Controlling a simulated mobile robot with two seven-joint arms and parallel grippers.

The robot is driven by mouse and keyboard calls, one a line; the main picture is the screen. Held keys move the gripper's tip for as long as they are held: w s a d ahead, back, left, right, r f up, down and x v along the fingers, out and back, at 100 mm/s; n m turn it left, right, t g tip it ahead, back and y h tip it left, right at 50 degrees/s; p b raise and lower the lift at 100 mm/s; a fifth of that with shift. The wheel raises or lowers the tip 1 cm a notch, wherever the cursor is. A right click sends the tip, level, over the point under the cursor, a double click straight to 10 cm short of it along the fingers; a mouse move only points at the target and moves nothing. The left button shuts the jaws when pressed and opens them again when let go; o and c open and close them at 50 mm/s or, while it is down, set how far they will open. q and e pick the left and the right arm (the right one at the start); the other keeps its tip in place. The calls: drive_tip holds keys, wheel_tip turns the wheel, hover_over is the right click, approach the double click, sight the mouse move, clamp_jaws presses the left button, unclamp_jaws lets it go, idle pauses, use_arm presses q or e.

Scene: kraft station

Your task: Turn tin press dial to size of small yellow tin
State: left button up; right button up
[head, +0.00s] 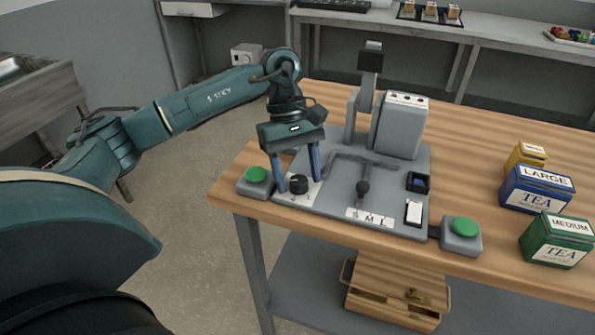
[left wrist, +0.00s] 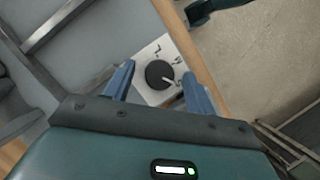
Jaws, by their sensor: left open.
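The tin press (head: 400,135) stands on the wooden table. Its black round dial (head: 299,184) is at the front left of its base, on a white plate. In the left wrist view the dial (left wrist: 159,74) has a white pointer aimed lower right, near one of the size letters; the letters are small and hard to read. My left gripper (head: 298,183) is open, pointing down, with its blue fingers on either side of the dial; contact is unclear. The small yellow tin (head: 526,157) stands at the right, partly behind a blue tin. My right gripper is not in view.
The blue LARGE tin (head: 538,188) and green MEDIUM tin (head: 556,240) stand at the right. Green buttons flank the press, left (head: 256,175) and right (head: 464,228). A lever knob (head: 363,188) rises behind an S M L label. A wooden crate (head: 398,293) sits below.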

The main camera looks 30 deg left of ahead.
use_arm(q)
drive_tip(key=shift+w+a+r, duration=0.15)
drive_tip(key=shift+a+r, duration=0.05)
drive_tip(key=shift+r, duration=0.3)
drive_tip(key=v, duration=1.2)
drive_tip(key=shift+p, duration=0.45)
